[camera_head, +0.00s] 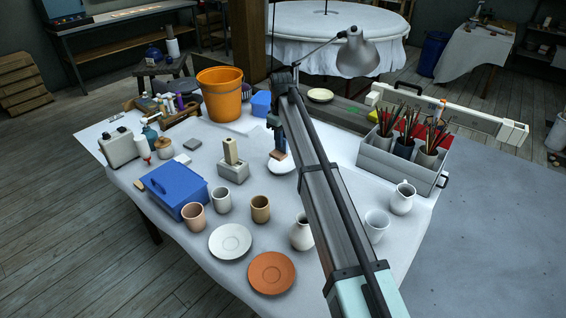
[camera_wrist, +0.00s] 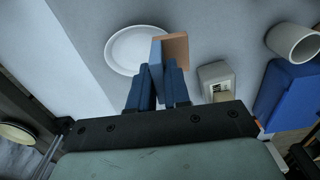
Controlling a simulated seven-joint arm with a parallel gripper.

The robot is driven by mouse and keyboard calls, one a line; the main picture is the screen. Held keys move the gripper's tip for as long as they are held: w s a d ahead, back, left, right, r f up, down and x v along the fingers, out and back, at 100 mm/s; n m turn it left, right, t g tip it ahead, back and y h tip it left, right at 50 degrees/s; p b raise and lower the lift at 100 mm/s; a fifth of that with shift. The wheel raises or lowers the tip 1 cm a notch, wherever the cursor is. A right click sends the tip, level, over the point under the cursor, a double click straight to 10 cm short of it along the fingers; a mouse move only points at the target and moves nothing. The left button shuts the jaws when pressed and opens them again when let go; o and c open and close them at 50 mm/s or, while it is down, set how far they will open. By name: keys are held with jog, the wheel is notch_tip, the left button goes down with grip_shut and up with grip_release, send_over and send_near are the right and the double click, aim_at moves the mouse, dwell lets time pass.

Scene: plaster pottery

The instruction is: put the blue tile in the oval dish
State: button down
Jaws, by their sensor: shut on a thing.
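My gripper (camera_head: 277,134) is shut on the blue tile, held up over the table.
A grey block (camera_head: 233,172) with a beige piece in it stands left of the dish. A blue box (camera_head: 175,190), cups, plates and a jug (camera_head: 402,198) stand nearer. An orange bucket (camera_head: 220,95) is behind. A grey brush caddy (camera_head: 400,165) is at right.

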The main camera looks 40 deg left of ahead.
jog(key=w+a, duration=0.3)
jog(key=w, duration=0.3)
send_over(287, 164)
jog(key=shift+f, duration=4.85)
jog(key=shift+f, duration=0.1)
jog(key=c, duration=1.1)
grip_release()
notch_tip(287, 164, up, 12)
